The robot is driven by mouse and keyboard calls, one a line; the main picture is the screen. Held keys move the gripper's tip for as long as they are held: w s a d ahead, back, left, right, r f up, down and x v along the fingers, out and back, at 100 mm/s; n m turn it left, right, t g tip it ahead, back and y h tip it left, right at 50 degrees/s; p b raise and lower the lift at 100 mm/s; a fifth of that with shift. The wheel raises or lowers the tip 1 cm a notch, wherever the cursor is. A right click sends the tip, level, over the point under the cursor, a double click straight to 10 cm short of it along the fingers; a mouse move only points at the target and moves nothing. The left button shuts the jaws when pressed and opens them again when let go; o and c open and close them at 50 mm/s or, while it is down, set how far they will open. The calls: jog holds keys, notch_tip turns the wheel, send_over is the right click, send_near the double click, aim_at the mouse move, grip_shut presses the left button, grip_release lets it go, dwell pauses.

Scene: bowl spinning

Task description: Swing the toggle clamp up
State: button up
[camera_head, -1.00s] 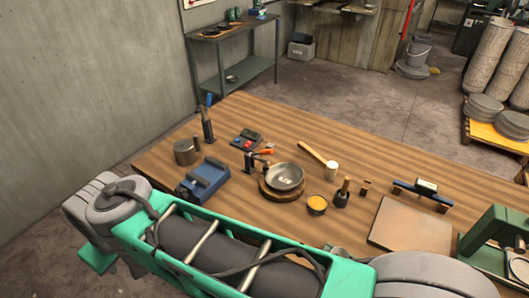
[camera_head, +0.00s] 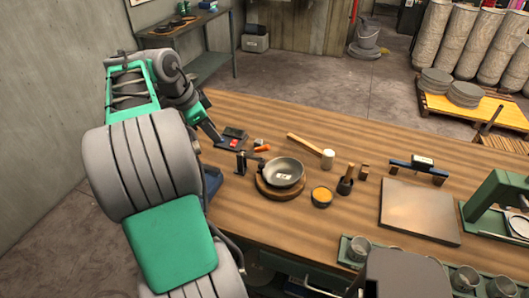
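The toggle clamp (camera_head: 241,163) is a dark upright bracket with an orange handle (camera_head: 263,148); it stands on the table left of the bowl. Its dark arm points right toward the bowl's rim; whether it touches is too small to tell. The grey metal bowl (camera_head: 284,171) sits on a round wooden block (camera_head: 268,190). My gripper (camera_head: 213,133) is at the end of my arm at the upper left, left of the clamp and apart from it. Its fingers are small and dark, so their opening is unclear.
A dark control box (camera_head: 232,138) with a red button lies beside my gripper. A mallet (camera_head: 312,147), an orange-filled cup (camera_head: 321,196) and a flat plate (camera_head: 420,211) are to the right. A blue vise-like block (camera_head: 211,181) is partly hidden behind my arm.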

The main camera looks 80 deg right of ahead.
aim_at(266, 146)
jog(key=s+d+f+m, duration=0.2)
jog(key=s+f, duration=0.1)
jog(key=s, duration=0.1)
jog(key=s+d+f+m+g+y+b, duration=0.1)
jog(key=s+d+f+m, duration=0.2)
jog(key=s, duration=0.2)
jog(key=s+d+f+m+b, duration=0.1)
jog(key=s+d+f+m, duration=0.1)
jog(key=s+f+m, duration=0.1)
jog(key=shift+s+d+f+g, duration=0.2)
jog(key=shift+s+f, duration=0.05)
jog(key=shift+s, duration=0.35)
jog(key=shift+s+d+f+g, duration=0.15)
jog(key=shift+s+f+g, duration=0.1)
jog(key=shift+s, duration=0.35)
grip_shut()
